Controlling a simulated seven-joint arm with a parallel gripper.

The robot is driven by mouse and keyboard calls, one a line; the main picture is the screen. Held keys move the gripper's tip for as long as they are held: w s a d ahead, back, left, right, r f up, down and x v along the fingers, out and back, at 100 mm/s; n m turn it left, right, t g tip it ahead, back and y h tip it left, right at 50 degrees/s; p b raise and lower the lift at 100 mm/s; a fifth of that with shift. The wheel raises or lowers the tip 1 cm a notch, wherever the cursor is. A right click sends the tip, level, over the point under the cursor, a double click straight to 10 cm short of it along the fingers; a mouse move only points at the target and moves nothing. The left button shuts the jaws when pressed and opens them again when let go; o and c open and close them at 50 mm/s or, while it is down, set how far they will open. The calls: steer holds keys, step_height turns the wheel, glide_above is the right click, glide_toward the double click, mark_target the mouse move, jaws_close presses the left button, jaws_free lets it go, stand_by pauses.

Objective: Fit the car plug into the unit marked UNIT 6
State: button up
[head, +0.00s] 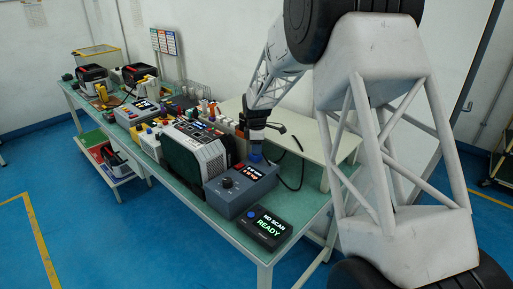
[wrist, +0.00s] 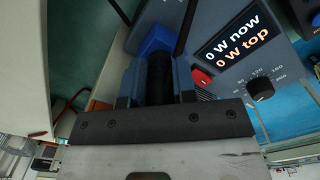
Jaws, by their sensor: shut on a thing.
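My gripper (wrist: 157,85) is shut on a black cylindrical body (wrist: 160,78), which looks like the car plug. In the head view my gripper (head: 257,138) points down over the back of a grey-blue meter box (head: 232,190). A blue socket-like part (wrist: 158,40) lies just beyond the held body; it also shows in the head view (head: 256,158). I cannot tell whether the plug is seated in it or only close to it. A black cable (head: 301,165) loops down beside the gripper. No UNIT 6 mark is legible; a large black-and-white unit (head: 195,152) stands left of the meter box.
The meter box display (wrist: 238,38) reads "0 W now, 0 W top", with a red switch (wrist: 202,77) and black knob (wrist: 260,89) beside it. A scan terminal (head: 262,228) reads "NO SCAN READY" at the bench's front. Small tools and boxes crowd the green bench further back.

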steer(key=shift+o, duration=1.3)
jaws_close()
steer(key=shift+r, duration=1.25)
steer(key=shift+r, duration=1.05)
steer(key=shift+r, duration=0.1)
steer(key=shift+d, duration=0.2)
